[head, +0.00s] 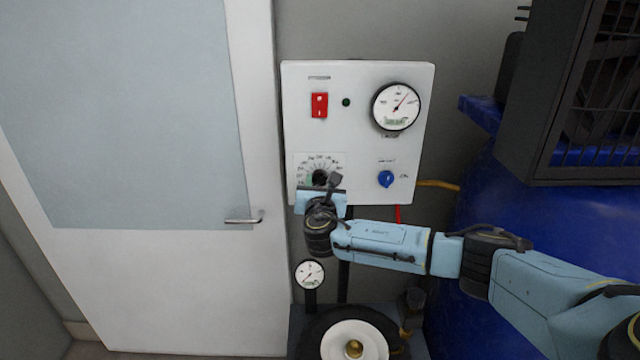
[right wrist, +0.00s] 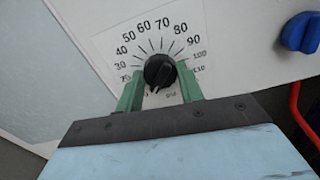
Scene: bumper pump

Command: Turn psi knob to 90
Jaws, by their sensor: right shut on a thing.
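The psi knob is a black round knob (right wrist: 160,71) on a white dial plate, with numbers running from the lower left, over 60 at the top, to 110 at the right. A small pale mark shows at the knob's lower side; I cannot tell its exact reading. In the head view the knob (head: 320,177) is at the lower left of the white panel (head: 345,140). My right gripper (right wrist: 159,78) is shut on the knob, one green finger on each side. In the head view the right gripper (head: 321,184) partly hides the dial. My left gripper is not in view.
The panel also carries a red switch (head: 319,105), a round gauge (head: 396,107) and a blue knob (head: 386,179). A door with a handle (head: 243,219) is at the left. A blue tank (head: 540,215) and dark cage (head: 590,90) stand right. A smaller gauge (head: 310,273) sits below.

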